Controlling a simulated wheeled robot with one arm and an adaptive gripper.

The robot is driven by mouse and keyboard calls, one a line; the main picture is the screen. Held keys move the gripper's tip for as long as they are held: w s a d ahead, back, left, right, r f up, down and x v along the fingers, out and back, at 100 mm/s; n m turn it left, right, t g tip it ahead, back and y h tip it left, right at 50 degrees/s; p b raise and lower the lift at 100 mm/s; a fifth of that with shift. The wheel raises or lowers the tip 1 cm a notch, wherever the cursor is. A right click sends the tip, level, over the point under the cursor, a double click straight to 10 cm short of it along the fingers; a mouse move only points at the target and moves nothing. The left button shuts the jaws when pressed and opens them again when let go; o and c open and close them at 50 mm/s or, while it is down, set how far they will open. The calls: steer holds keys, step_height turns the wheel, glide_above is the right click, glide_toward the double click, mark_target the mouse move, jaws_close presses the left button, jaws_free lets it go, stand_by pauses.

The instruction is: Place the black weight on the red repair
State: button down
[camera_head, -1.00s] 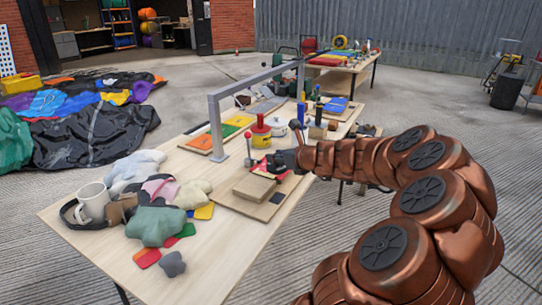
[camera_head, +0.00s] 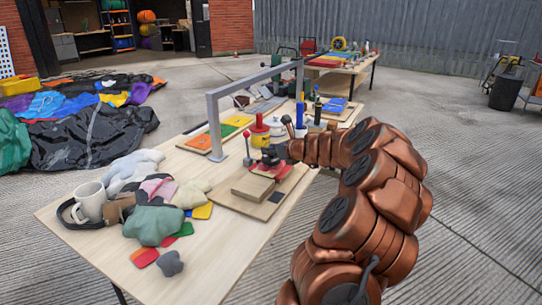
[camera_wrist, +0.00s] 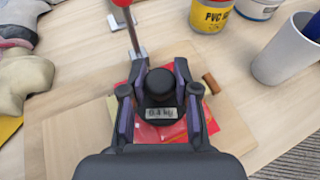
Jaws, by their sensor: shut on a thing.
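The black weight (camera_wrist: 159,85) has a round knob and a label reading 0.4 kg. My gripper (camera_wrist: 160,92) is shut on it, with a finger on each side. In the wrist view the weight sits over the red repair (camera_wrist: 147,133), covering its middle; red shows around it. In the head view the dark weight (camera_head: 269,158) and my gripper (camera_head: 278,152) are above the red repair (camera_head: 284,171), which lies on the wooden board. I cannot tell whether the weight touches the repair.
A wooden block (camera_head: 253,187) lies on the board in front. A red-knobbed lever (camera_head: 247,147) stands just left, and a yellow PVC glue can (camera_head: 260,134) stands behind. A grey metal frame (camera_head: 215,125) spans the table. Cloths and a mug (camera_head: 91,200) fill the near left.

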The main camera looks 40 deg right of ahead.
steer(key=shift+f, duration=0.75)
steer(key=c, duration=0.9)
jaws_free()
steer(key=shift+o, duration=0.2)
steer(key=shift+s+r, duration=0.15)
steer(key=shift+s, duration=0.1)
steer(key=p+v, duration=0.1)
steer(key=v, duration=1)
steer(key=shift+s+p, duration=0.25)
steer(key=shift+p, duration=0.05)
steer(key=shift+r, duration=0.1)
